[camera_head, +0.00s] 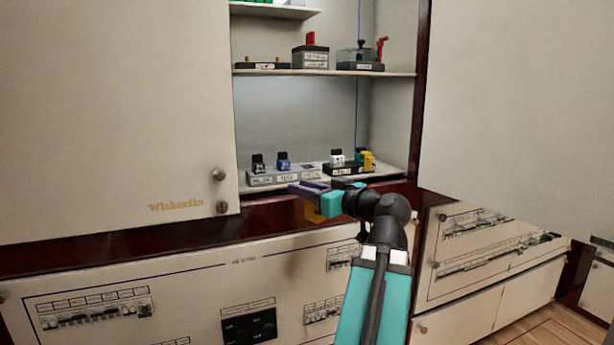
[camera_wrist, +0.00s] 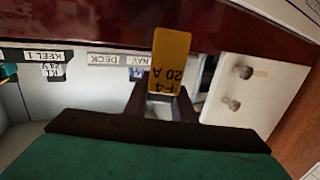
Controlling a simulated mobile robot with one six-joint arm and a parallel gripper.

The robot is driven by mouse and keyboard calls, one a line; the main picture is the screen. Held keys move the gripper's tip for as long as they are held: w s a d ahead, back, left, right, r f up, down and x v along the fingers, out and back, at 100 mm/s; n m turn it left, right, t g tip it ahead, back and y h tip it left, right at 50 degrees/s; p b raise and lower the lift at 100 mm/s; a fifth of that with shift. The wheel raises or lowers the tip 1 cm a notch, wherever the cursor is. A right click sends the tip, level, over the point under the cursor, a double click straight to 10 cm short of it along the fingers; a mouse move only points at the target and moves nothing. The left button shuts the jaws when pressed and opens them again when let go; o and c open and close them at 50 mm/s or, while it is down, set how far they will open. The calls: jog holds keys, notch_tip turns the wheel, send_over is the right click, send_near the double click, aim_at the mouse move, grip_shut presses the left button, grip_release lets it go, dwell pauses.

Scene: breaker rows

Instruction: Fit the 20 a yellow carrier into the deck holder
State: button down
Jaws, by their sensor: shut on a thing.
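The yellow carrier (camera_wrist: 170,62), marked F-4 20 A, is held between the fingers of my gripper (camera_wrist: 162,105) in the wrist view. In the head view my gripper (camera_head: 310,191) is in front of the lower shelf's edge, and part of the yellow carrier (camera_head: 313,211) hangs below its fingers. The deck holder's label (camera_wrist: 103,60) reads DECK in the wrist view, between KEEL 1 and NAV. In the head view the deck holder (camera_head: 310,171) is the right end of the grey block, with no carrier visible on it. The carrier is apart from it.
On the grey block stand a black carrier (camera_head: 258,163) and a blue carrier (camera_head: 283,160). To the right, a black block (camera_head: 343,170) bears a white carrier (camera_head: 337,158) and a yellow piece (camera_head: 368,160). A cabinet door (camera_head: 120,120) is at the left; a shelf (camera_head: 325,73) is above.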

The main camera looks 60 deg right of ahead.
jog(key=d+r+m+g+h+p, duration=0.3)
jog(key=d+r+p, duration=0.4)
jog(key=r+p, duration=0.4)
jog(key=m+h+p, duration=0.1)
jog(key=h, duration=0.1)
jog(key=shift+s+d+h, duration=0.25)
jog(key=shift+s+h, duration=0.05)
jog(key=shift+h, duration=0.1)
jog(key=shift+w+p, duration=0.1)
jog(key=shift+p, duration=0.2)
jog(key=shift+s+d+f+p+x, duration=0.1)
jog(key=shift+f+p+x, duration=0.05)
jog(key=shift+p+x, duration=2.35)
jog(key=shift+s+d+f+p+x, duration=0.1)
jog(key=shift+d+p+x, duration=0.05)
jog(key=shift+p+x, duration=2.4)
jog(key=shift+s+d+f+p+x, duration=0.1)
jog(key=shift+f+p+x, duration=0.05)
jog(key=shift+p+x, duration=2.35)
jog(key=shift+s+a+p, duration=0.2)
jog(key=shift+s+p, duration=0.05)
jog(key=shift+p, duration=0.05)
